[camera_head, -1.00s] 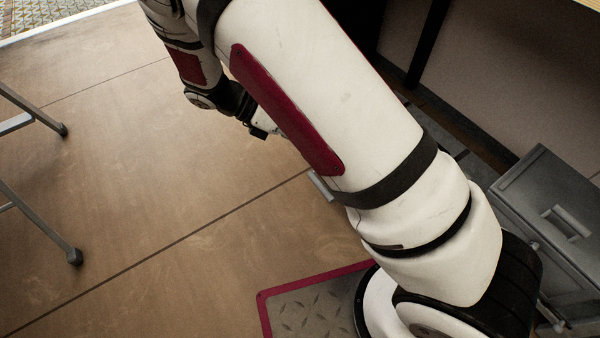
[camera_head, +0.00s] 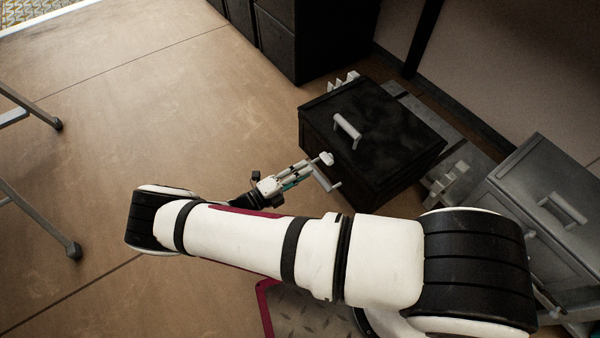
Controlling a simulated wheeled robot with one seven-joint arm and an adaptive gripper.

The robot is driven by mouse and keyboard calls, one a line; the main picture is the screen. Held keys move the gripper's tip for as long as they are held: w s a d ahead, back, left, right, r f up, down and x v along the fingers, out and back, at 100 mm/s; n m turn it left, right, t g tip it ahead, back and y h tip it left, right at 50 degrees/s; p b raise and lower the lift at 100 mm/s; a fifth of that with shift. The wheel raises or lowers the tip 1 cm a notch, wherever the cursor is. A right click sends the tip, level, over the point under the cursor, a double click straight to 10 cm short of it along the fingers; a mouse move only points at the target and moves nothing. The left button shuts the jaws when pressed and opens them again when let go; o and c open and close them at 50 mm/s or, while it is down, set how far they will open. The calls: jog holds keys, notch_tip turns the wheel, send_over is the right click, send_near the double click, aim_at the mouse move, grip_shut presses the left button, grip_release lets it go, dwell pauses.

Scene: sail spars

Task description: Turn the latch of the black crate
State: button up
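The black crate (camera_head: 395,140) stands on the floor right of centre, with a pale bar handle (camera_head: 347,130) on its lid. On its front face, facing my arm, is a pale latch with a rounded knob (camera_head: 326,158). A grey bent bar (camera_head: 327,181) shows just below the knob; I cannot tell whether it belongs to the latch or to my gripper. My gripper (camera_head: 308,174) points right at the latch, its fingertips close to the front face. Its fingers are small and overlap the latch parts, so contact and finger opening are unclear.
A grey crate (camera_head: 545,190) with a similar handle stands to the right. Dark cabinets (camera_head: 290,35) stand behind the black crate. Metal legs (camera_head: 35,220) stand at the left edge. The brown floor (camera_head: 130,130) between is clear.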

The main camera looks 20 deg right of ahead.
aim_at(323, 161)
jog(key=p+x, duration=0.1)
jog(key=x, duration=0.6)
jog(key=shift+d, duration=0.15)
grip_shut()
